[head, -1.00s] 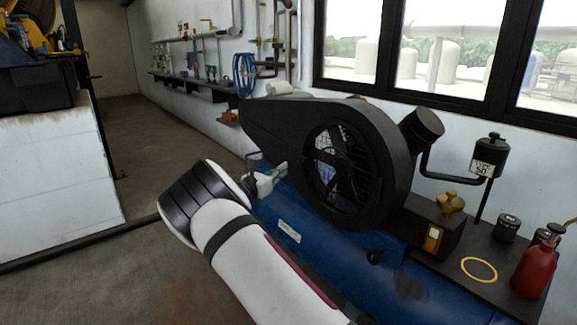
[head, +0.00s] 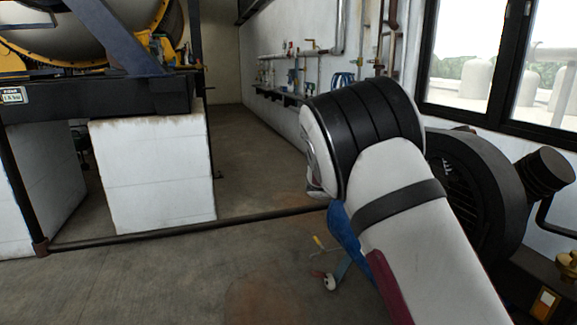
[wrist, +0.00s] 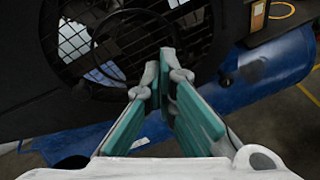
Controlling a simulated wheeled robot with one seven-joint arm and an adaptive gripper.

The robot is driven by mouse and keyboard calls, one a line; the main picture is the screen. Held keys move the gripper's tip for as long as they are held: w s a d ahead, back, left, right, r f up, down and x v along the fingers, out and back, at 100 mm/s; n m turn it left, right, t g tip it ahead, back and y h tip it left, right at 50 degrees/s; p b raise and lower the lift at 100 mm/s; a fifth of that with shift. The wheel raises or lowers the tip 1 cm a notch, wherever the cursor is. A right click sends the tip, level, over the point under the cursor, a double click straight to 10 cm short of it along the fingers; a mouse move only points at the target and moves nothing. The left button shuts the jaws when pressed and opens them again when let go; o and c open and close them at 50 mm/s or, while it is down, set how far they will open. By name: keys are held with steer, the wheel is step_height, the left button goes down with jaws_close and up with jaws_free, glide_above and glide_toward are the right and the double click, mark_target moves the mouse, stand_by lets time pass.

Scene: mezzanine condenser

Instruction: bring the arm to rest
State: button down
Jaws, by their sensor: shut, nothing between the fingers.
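In the wrist view my gripper (wrist: 163,62) has its teal-sided fingers together at the tips, with nothing held. It is in front of the round fan grille (wrist: 105,35) of the black-housed machine, above its blue tank (wrist: 270,75); I cannot tell the exact gap. In the head view my white and black arm (head: 405,200) reaches up from the lower right and bends at the top.
A white block (head: 155,175) stands at left under the large yellow-rimmed vessel (head: 95,35). A low dark pipe (head: 180,229) runs across the floor. Small coloured items (head: 333,279) show beside my arm. The aisle floor (head: 255,160) is open. Windows (head: 465,60) are at right.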

steer(key=s+r+m+g+y, duration=0.25)
steer(key=s+m+y, duration=0.2)
steer(key=s, duration=0.85)
steer(key=s+r+m+g+y, duration=0.1)
steer(key=s+r+m+y, duration=0.35)
steer(key=s, duration=0.85)
steer(key=s+a+f+m+y, duration=0.15)
steer(key=s+a, duration=0.25)
steer(key=s, duration=0.4)
steer(key=s+a+f+m+t+y, duration=0.1)
steer(key=s+a+m+y, duration=0.15)
steer(key=s, duration=0.55)
steer(key=s+a+f+m+y, duration=0.1)
steer(key=s+a+m, duration=0.1)
steer(key=s+a, duration=0.4)
step_height(320, 180, up, 23)
steer(key=s+d+t+p, duration=0.1)
steer(key=t+p, duration=0.3)
steer(key=p, duration=1.8)
steer(key=shift+s+d, duration=0.15)
steer(key=shift+s, duration=0.15)
steer(key=shift+r, duration=0.1)
